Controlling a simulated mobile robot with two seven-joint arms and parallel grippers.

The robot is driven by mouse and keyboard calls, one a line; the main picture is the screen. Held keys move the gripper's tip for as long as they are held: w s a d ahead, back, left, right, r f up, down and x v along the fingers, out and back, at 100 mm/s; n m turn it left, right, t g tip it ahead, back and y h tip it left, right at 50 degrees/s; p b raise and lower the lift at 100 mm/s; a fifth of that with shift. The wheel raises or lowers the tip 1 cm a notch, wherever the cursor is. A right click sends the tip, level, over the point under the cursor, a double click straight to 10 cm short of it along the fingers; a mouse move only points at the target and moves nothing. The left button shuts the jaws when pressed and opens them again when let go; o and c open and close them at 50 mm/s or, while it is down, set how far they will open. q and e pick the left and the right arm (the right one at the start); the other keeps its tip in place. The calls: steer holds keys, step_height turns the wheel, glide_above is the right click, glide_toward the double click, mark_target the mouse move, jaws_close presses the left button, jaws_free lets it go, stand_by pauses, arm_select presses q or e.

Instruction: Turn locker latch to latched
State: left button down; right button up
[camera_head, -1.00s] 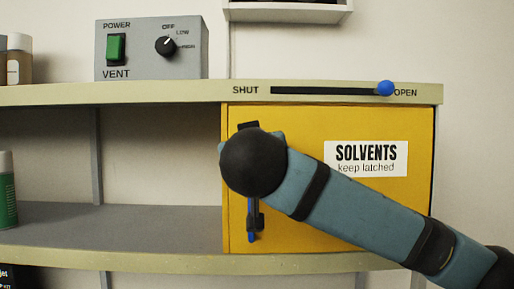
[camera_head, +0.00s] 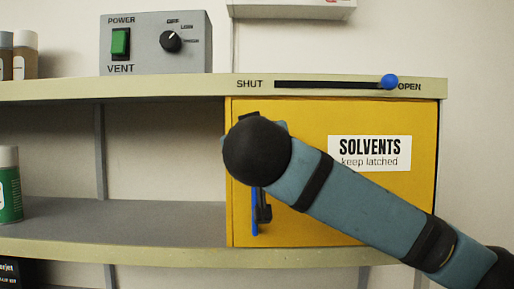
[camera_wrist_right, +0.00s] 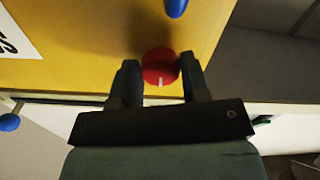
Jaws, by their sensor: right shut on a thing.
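The yellow locker door (camera_head: 300,215), marked "SOLVENTS keep latched", is closed under the shelf. In the right wrist view a round red latch knob (camera_wrist_right: 160,62) sits on the yellow door (camera_wrist_right: 100,55). Its white mark points down in that picture, towards the shelf edge. My right gripper (camera_wrist_right: 158,82) is shut on the red knob, with one finger on each side. In the head view my right arm hides the knob and the fingers. A blue handle (camera_head: 254,215) hangs below my wrist; its end shows in the wrist view (camera_wrist_right: 176,8). My left gripper is not in view.
Above the door runs a SHUT/OPEN slot with a blue slider knob (camera_head: 389,82) at the OPEN end. A grey vent box (camera_head: 155,45) and bottles (camera_head: 24,55) stand on the upper shelf. A green can (camera_head: 9,185) stands at left. The lower shelf (camera_head: 150,220) is mostly clear.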

steer(key=shift+f+n+b, duration=0.25)
steer(key=shift+n+b, duration=0.85)
steer(key=shift+n, duration=0.4)
steer(key=shift+d+r+n+b, duration=0.1)
steer(key=shift+r+n+b, duration=0.1)
steer(key=shift+n+b, duration=0.5)
steer(key=shift+n, duration=1.1)
steer(key=shift+d+r+n, duration=0.1)
steer(key=shift+r+n, duration=0.1)
steer(key=shift+n, duration=2.45)
steer(key=shift+r+n, duration=0.15)
steer(key=shift+n, duration=2.5)
